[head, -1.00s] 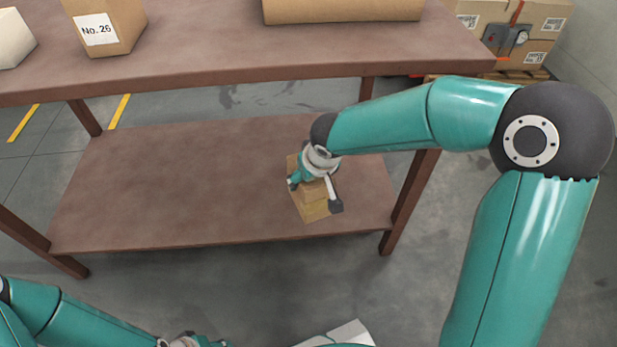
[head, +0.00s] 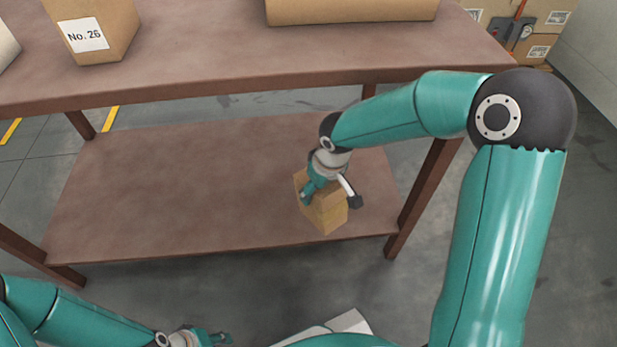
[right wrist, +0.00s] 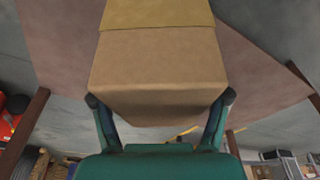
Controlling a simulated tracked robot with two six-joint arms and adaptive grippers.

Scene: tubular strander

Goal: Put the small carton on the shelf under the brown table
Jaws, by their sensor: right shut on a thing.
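The small carton (head: 327,214), tan with a yellowish band, is over the right part of the brown table's lower shelf (head: 190,190), near its front edge. I cannot tell whether it touches the shelf. My right gripper (head: 331,199) is shut on the carton, with one finger on each side. In the right wrist view the carton (right wrist: 158,70) fills the upper middle between the fingers (right wrist: 160,106). The brown table (head: 200,65) has its top above the shelf. My left gripper (head: 210,339) is low at the bottom edge, away from the table; its finger gap is unclear.
On the table top stand a box labelled No. 26 (head: 112,35), a long cardboard box (head: 350,10) and a partly seen pale object (head: 5,45). The shelf's left and middle are bare. The right front table leg (head: 424,200) is close to my right forearm. Stacked cartons (head: 555,18) stand behind at right.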

